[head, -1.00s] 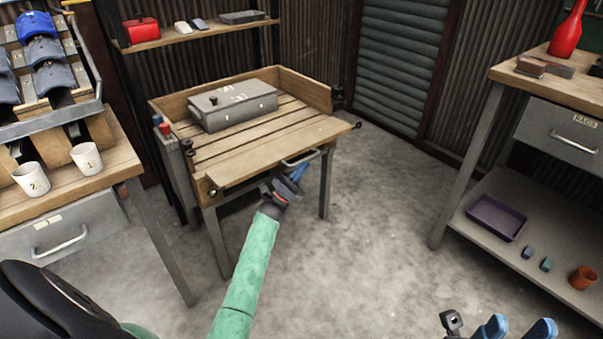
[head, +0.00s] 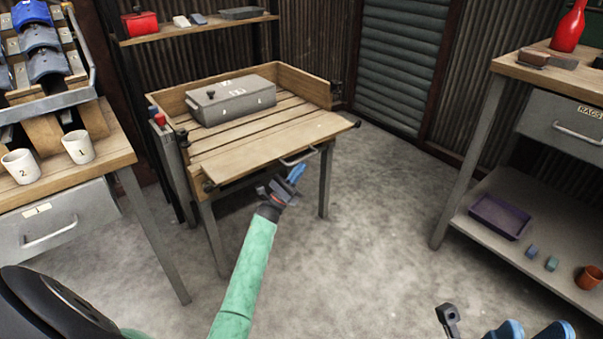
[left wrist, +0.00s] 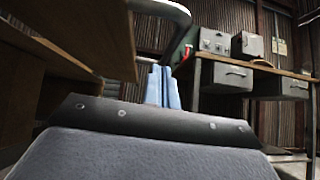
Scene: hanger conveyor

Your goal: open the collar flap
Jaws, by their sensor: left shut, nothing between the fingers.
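The collar flap (head: 270,148) is the wide front board of the wooden collar on the table. It lies lowered outward, roughly level with the slatted deck, with a metal handle (head: 299,157) on its front edge. My left gripper (head: 297,173) is just below and in front of the handle, shut and empty. In the left wrist view its blue fingers (left wrist: 162,87) are together, with the handle (left wrist: 165,8) above and the wooden boards at upper left. I cannot tell whether it touches the handle. My right gripper (head: 532,330) is at the bottom edge, its blue fingers apart.
A grey case (head: 231,100) sits on the deck inside the collar. A bench with two cups (head: 78,147) stands left. A bench with a drawer (head: 565,125) and a lower shelf with a purple tray (head: 500,216) stands right. The floor (head: 370,240) between is clear.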

